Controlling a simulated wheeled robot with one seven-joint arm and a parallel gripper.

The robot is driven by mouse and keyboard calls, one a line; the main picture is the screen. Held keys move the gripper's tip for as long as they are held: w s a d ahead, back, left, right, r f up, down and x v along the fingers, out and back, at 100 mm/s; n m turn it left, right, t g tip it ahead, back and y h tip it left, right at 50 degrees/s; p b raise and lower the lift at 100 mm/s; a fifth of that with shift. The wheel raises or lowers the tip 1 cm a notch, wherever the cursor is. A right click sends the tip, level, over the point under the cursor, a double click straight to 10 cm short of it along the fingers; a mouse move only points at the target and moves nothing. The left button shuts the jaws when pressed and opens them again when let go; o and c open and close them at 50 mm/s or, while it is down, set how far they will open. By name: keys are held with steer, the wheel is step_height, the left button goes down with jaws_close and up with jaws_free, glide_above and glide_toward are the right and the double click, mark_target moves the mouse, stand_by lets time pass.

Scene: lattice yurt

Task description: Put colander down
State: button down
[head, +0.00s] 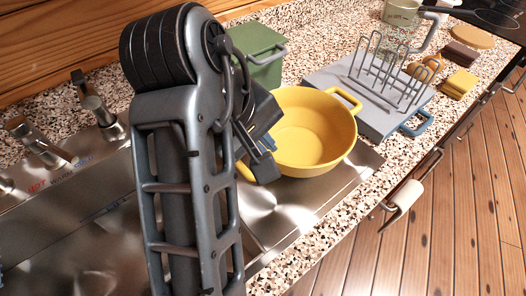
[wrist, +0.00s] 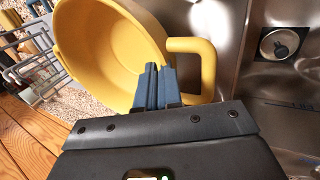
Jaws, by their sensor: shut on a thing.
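The colander (head: 312,133) is a yellow bowl with loop handles, seen in the head view over the right end of the steel sink, near the counter. It looks tilted in the wrist view (wrist: 105,60), with one handle (wrist: 205,65) to the right of the fingers. My gripper (head: 262,148) is shut on the colander's near-left side. In the wrist view the blue fingertips (wrist: 155,85) pinch the rim beside that handle. I cannot tell whether the colander's underside touches the sink or counter.
The steel sink (head: 270,205) lies below and left. A green box (head: 258,52) stands behind the colander. A grey board (head: 375,110) with a wire rack (head: 390,75) lies to its right. Yellow and brown blocks (head: 460,82) sit farther along the speckled counter. A white roll (head: 404,197) hangs at the front.

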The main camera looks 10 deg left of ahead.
steer(key=shift+f, duration=1.4)
steer(key=shift+f, duration=0.2)
steer(key=c, duration=1.3)
jaws_free()
steer(key=p+v, duration=0.1)
steer(key=v, duration=1.1)
steer(key=shift+r+p, duration=0.15)
steer(key=shift+p, duration=0.2)
steer(key=shift+w, duration=0.1)
